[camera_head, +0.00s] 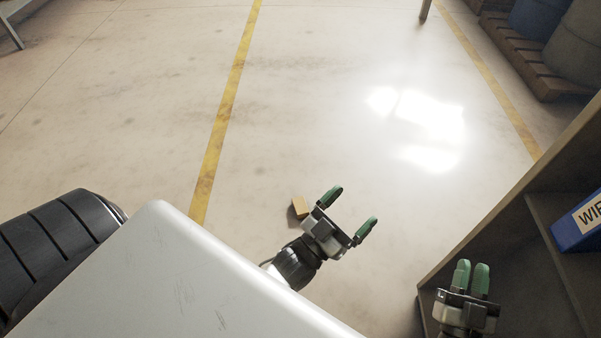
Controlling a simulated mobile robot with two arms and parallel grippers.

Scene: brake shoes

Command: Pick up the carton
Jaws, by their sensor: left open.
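A small brown carton (299,208) lies on the floor just left of my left gripper, partly hidden behind its body. My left gripper (356,205) has green fingertips spread wide apart. It is open and empty, and its fingers point up and right, away from the carton. My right gripper (471,268) is at the lower right by the shelf. Its two green fingers are side by side, with nothing visible between them.
A brown shelf unit (538,212) with a blue binder (580,225) stands at the right. A pallet (527,60) with dark barrels (578,45) is at the upper right. Yellow lines (229,95) cross the floor, which is widely clear.

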